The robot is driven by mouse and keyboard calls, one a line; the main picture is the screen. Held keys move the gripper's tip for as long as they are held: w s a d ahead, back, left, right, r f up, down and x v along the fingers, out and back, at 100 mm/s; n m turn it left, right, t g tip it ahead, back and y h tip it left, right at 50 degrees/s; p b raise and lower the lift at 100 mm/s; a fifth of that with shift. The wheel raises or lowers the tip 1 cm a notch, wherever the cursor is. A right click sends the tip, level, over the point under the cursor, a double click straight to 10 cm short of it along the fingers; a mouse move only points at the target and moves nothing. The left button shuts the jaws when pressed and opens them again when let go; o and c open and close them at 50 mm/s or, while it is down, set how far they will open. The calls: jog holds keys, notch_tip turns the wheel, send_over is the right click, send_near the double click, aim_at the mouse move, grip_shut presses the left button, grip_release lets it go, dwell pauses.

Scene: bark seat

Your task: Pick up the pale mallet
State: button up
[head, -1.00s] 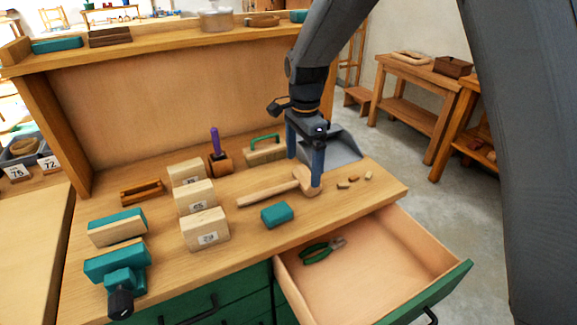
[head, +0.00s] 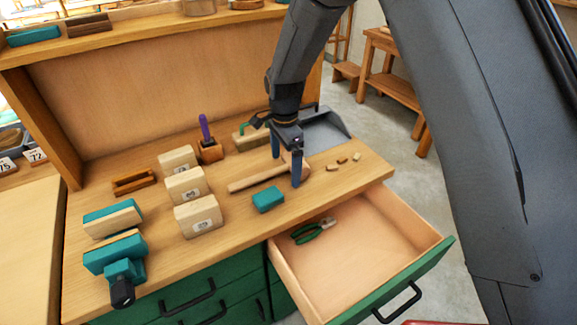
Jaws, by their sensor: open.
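The pale mallet (head: 254,180) lies on the wooden bench top, its handle pointing left and its head at the right end. My gripper (head: 286,168) is open over the mallet's head, with one blue finger on the far side and one on the near side. The near finger hides part of the head. I cannot tell whether the fingers touch it.
A teal block (head: 268,199) lies just in front of the mallet. Small wood scraps (head: 343,161) lie to its right and a grey dustpan (head: 322,131) behind. Numbered wooden blocks (head: 198,215) stand to the left. An open drawer (head: 365,255) with green pliers (head: 313,231) juts out in front.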

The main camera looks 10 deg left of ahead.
jog(key=shift+c, duration=0.2)
jog(key=c, duration=1.3)
